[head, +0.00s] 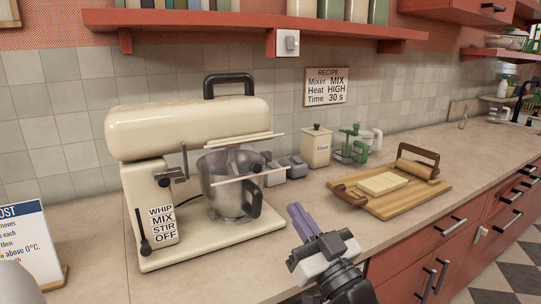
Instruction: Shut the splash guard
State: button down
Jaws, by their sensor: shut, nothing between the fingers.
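A cream stand mixer (188,128) stands on the counter with a metal bowl (225,195) under its head. What looks like the splash guard (247,179) is at the front of the bowl: a cream bar across it, with a second cream bar higher up near the mixer head. Whether a clear panel joins the bars, and how far open the guard stands, I cannot tell. My gripper (298,212), with purple fingers, is shut and empty. In the picture it is to the right of and below the bowl, apart from the mixer.
A wooden board (410,203) with a pale slab and rolling pin lies to the right. A cream canister (316,148) and green and white items stand near the wall. A small sign (25,240) stands at the left. A red shelf (200,22) hangs above the mixer.

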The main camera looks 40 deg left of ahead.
jog(key=p, duration=0.5)
send_near(257, 165)
notch_tip(257, 165, up, 5)
jog(key=a, duration=0.2)
jog(key=w+a+f, duration=0.2)
jog(key=a, duration=0.1)
jog(key=shift+f+p, duration=0.2)
jog(key=shift+p, duration=0.15)
jog(key=shift+f, duration=0.1)
